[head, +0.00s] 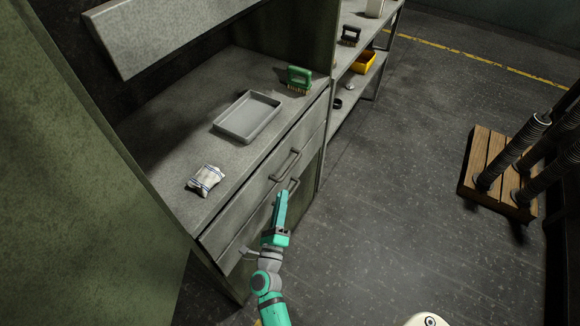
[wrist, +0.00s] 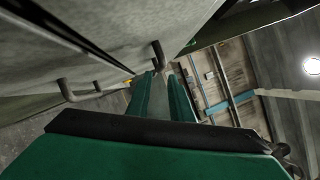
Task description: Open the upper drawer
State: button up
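The upper drawer (head: 245,200) is a long grey front just under the bench top and looks shut. Its bar handle (head: 285,166) stands out from the front and is not held. A second handle (head: 292,186) shows lower down, partly behind my gripper. My gripper (head: 281,196), with green fingers, is in front of the drawers, just below and beside the upper handle. In the wrist view my gripper (wrist: 163,76) shows two fingers with a gap between them and nothing held. A dark handle (wrist: 158,55) is near the fingertips; I cannot tell which drawer it belongs to.
On the bench top (head: 180,150) are a grey tray (head: 248,117), a green-handled brush (head: 298,80) and a white packet (head: 205,180). A shelf rack with a yellow bin (head: 364,62) stands beyond. A wooden pallet (head: 490,165) is at right. The floor between is clear.

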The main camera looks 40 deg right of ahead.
aim_at(290, 166)
jog(key=shift+m+g+h, duration=0.3)
jog(key=shift+m, duration=0.3)
jog(key=x, duration=1.2)
jog(key=shift+d, duration=0.4)
jog(key=shift+c, duration=0.7)
grip_shut()
